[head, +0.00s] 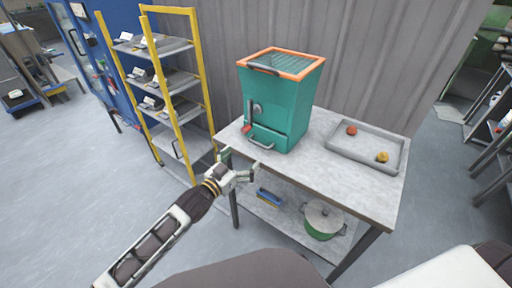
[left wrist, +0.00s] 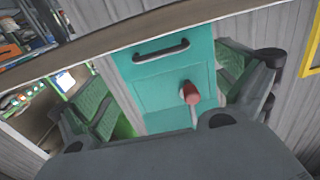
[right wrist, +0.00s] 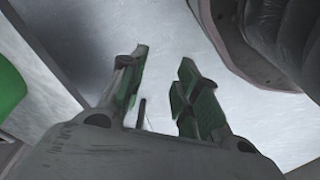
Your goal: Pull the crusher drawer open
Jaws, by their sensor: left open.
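The teal crusher (head: 281,100) with an orange top rim stands on the grey table. Its drawer (head: 275,136) is low on the front and looks flush. The dark drawer handle (head: 261,144) also shows in the left wrist view (left wrist: 161,52), where the crusher appears upside down. A red-tipped lever (head: 247,127) sits just above the drawer. My left gripper (head: 249,174) is open and empty, in front of the table's near edge, apart from the handle. In the left wrist view its fingers spread to either side of the crusher. My right gripper (right wrist: 163,58) is open and empty.
On the table (head: 330,172), a grey tray (head: 345,159) holds a red lump (head: 351,130) and a yellow lump (head: 382,157). A green pot (head: 322,222) and a blue item (head: 269,197) are on the lower shelf. A yellow-framed rack (head: 165,85) stands left.

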